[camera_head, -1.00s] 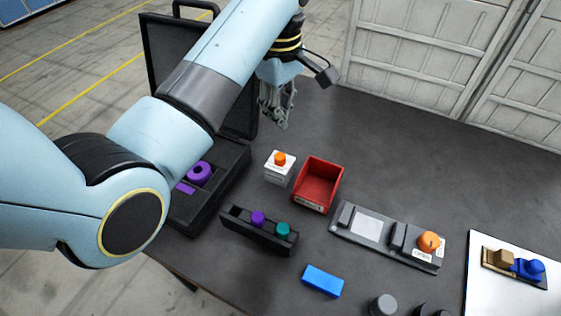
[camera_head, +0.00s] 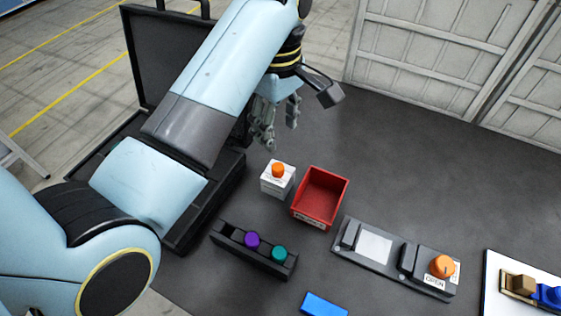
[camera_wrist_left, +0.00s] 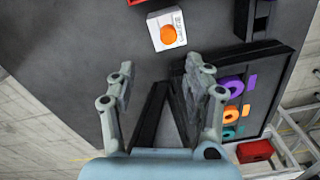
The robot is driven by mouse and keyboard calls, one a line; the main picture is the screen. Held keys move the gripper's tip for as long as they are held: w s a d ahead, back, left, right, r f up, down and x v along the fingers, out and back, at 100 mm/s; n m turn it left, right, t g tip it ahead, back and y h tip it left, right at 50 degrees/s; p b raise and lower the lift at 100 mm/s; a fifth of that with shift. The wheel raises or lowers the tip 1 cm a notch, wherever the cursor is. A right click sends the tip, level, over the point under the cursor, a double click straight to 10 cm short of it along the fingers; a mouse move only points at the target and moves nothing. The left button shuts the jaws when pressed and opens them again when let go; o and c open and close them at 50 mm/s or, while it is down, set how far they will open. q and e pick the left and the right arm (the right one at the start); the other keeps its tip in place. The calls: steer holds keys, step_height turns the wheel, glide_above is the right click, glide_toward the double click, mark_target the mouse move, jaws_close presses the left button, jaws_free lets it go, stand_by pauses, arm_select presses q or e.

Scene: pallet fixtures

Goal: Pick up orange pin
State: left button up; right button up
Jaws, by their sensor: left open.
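The orange pin (camera_head: 278,170) stands upright in a small white block (camera_head: 277,184) on the dark table, left of a red bin. In the left wrist view the orange pin (camera_wrist_left: 168,34) and its white block (camera_wrist_left: 178,20) show ahead of the fingertips, near the top. My left gripper (camera_head: 277,138) hangs above the table, behind the white block, apart from the pin. It is open and empty, and its two fingers (camera_wrist_left: 157,82) are spread in the left wrist view. My right gripper is not in view.
The red bin (camera_head: 341,195) stands close beside the white block. A black rack (camera_head: 225,235) holds a purple pin (camera_head: 252,240) and a teal pin (camera_head: 279,254). An open black case (camera_head: 146,60) stands at left. A grey fixture (camera_head: 345,262) with an orange knob (camera_head: 443,266) lies at right.

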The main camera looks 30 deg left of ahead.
mark_target(278, 166)
arm_select(q)
steer(key=shift+s+d+f, duration=0.1)
steer(key=shift+s+f, duration=0.25)
steer(key=shift+f, duration=0.25)
steer(key=shift+s+d+f, duration=0.1)
steer(key=shift+s+f, duration=0.25)
steer(key=shift+f, duration=0.2)
step_height(278, 166, down, 2)
steer(key=shift+d+f+p, duration=0.1)
steer(key=shift+f+p, duration=0.15)
steer(key=shift+p, duration=0.15)
step_height(278, 166, down, 4)
steer(key=shift+s+d+p, duration=0.1)
steer(key=shift+s+p, duration=0.05)
steer(key=shift+p, duration=0.3)
steer(key=shift+c, duration=1.8)
steer(key=c, duration=0.5)
steer(key=shift+c, duration=0.9)
jaws_close()
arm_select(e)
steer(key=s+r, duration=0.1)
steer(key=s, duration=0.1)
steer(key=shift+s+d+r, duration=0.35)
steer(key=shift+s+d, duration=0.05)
